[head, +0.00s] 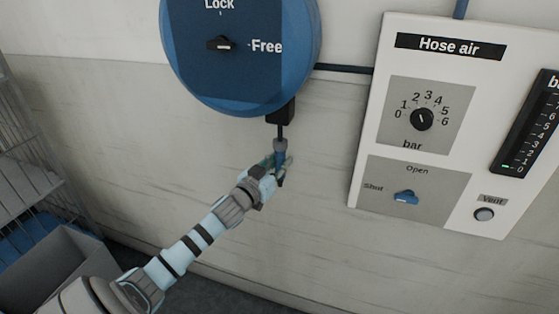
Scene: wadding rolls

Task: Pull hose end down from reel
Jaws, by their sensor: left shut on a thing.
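The blue hose reel (240,100) hangs on the wall at the upper middle of the head view. On its face is a black knob (221,44) between the labels Lock and Free. A dark outlet block (281,112) sits at its lower right, and a short dark hose comes down from it. The blue and grey hose end (280,149) hangs just below the outlet. My left gripper (279,165) is shut on the hose end, its fingers around the lower part. My right gripper is not in view.
A white Hose air panel (366,142) with a bar dial (422,119), a blue valve handle (406,197) and a Vent button (484,214) is on the wall at right. A wire rack and grey bin (62,262) stand at lower left. The wall below the reel is clear.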

